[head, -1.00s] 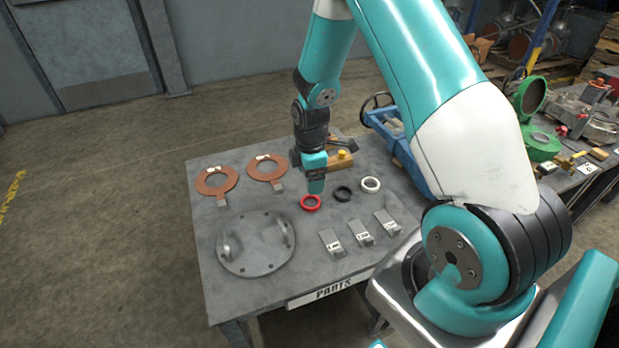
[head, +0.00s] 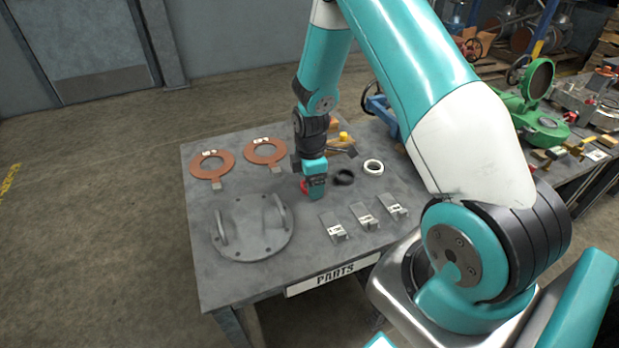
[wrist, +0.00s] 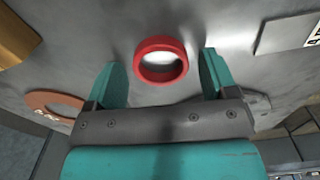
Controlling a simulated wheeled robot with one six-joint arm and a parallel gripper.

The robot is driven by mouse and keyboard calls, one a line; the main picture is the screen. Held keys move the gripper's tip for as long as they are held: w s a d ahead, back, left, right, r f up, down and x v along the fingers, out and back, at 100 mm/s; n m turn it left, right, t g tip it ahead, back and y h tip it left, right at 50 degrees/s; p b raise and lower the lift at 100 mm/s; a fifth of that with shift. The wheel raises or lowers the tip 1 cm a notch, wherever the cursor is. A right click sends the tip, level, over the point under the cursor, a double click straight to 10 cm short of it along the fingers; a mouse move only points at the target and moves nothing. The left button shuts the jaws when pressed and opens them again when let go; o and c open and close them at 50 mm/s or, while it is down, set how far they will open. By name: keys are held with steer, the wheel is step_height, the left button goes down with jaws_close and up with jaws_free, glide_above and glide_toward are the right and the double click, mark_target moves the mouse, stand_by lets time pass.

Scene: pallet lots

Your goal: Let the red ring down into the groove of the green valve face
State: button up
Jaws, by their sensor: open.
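The red ring (wrist: 160,78) lies flat on the grey parts table and shows between the two teal fingers in the wrist view. In the head view only a sliver of the red ring (head: 303,187) shows beside the fingers. My gripper (wrist: 163,82) is open, with one finger on each side of the ring and a gap to each; it also shows low over the table in the head view (head: 314,192). The green valve (head: 541,130) stands on another bench at the right, its round cover raised. Its groove is too small to make out.
A black ring (head: 344,177) and a white ring (head: 373,167) lie right of my gripper. Copper-coloured rings (head: 264,163), a grey flange plate (head: 252,245) and several metal brackets (head: 364,217) share the parts table (head: 225,285). A blue vise-like object stands behind.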

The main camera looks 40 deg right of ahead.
steer(key=c, duration=0.9)
steer(key=shift+r+p, duration=2.15)
steer(key=shift+r, duration=0.4)
